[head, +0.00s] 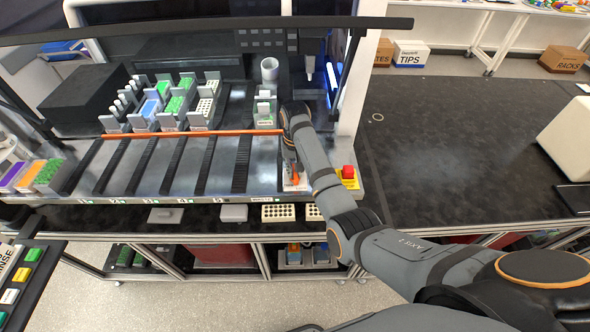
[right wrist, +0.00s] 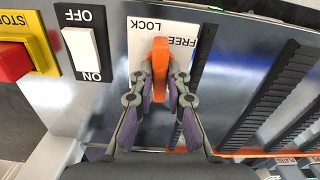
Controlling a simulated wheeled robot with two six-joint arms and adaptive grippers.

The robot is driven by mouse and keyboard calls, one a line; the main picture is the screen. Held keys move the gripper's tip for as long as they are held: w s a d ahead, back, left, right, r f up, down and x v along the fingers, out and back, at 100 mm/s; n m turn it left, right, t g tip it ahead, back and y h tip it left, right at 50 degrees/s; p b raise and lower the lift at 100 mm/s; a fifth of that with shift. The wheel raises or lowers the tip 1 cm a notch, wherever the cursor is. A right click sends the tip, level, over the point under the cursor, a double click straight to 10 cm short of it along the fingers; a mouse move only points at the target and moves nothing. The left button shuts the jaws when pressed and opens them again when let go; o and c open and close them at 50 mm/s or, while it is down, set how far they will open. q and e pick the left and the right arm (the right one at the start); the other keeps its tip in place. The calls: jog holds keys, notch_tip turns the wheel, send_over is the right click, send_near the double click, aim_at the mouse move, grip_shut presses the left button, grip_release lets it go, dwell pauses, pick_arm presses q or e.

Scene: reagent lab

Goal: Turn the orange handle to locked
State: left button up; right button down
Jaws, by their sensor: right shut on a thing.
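The orange handle (right wrist: 159,58) stands on a white plate (right wrist: 140,42) with the words LOCK and FREE, which appear upside down in the right wrist view. The handle's upper end lies between the two words, with LOCK to its left and FREE to its right. My right gripper (right wrist: 161,82) is shut on the handle, with one finger on each side. In the head view a little of the orange handle (head: 294,179) shows beside my right gripper (head: 290,165), and my wrist hides part of it. My left gripper is in neither view.
A white OFF/ON switch (right wrist: 83,52) and a red stop button (right wrist: 14,62) on yellow sit beside the plate. A long orange bar (head: 200,134) crosses the deck. Racks of tubes (head: 170,100) stand behind it. The dark bench at right (head: 440,130) is mostly clear.

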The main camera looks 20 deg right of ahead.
jog(key=shift+m, duration=0.6)
jog(key=c, duration=1.3)
grip_release()
notch_tip(320, 180, up, 8)
jog(key=shift+f, duration=0.25)
